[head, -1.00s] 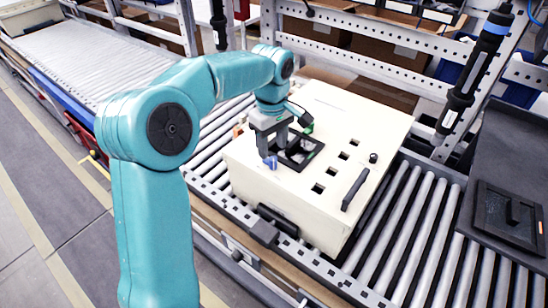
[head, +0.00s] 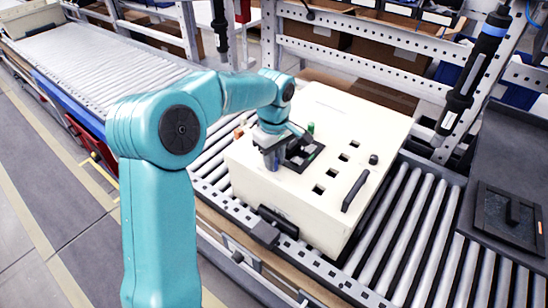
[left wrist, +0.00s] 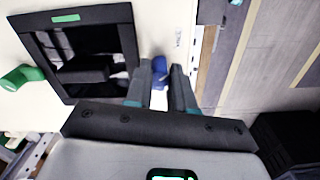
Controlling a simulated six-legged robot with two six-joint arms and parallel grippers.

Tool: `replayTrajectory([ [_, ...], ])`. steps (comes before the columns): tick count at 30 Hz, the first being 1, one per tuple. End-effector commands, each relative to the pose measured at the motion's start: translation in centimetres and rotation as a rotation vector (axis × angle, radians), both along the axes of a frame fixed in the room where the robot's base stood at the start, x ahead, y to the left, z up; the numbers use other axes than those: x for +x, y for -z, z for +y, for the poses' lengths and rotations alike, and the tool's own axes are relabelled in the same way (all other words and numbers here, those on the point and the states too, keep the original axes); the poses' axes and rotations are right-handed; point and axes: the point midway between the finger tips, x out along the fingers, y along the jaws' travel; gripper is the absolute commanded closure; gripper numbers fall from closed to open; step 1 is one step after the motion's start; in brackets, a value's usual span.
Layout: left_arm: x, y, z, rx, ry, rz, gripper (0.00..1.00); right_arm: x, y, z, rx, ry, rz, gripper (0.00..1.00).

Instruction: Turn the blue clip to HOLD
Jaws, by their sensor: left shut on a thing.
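The cream box (head: 345,115) sits on the roller conveyor. The blue clip (left wrist: 159,72) is at its edge, beside a black-framed opening (left wrist: 85,92). My left gripper (head: 272,163) reaches down to the box's near left edge and hides most of the clip in the head view. In the left wrist view my left gripper (left wrist: 160,80) has its two fingers on either side of the clip, shut on it. Small print on the box near the clip is too small to read. My right gripper is not in view.
A black handle (head: 355,189) and several square holes are to the right. A hanging black tool (head: 475,70) is at the right.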

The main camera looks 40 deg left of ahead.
Motion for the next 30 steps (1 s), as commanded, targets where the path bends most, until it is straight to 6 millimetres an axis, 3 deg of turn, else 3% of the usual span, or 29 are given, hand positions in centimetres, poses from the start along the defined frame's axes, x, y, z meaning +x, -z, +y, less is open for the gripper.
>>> replayTrajectory([
  [11, -0.1, 0.0, 0.0, -0.001, 0.094, 0.005, 1.0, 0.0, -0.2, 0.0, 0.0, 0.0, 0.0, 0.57],
  [30, -0.2, 0.0, 0.1, -0.002, 0.664, 0.007, 1.0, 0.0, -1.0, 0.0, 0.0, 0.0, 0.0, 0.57],
])
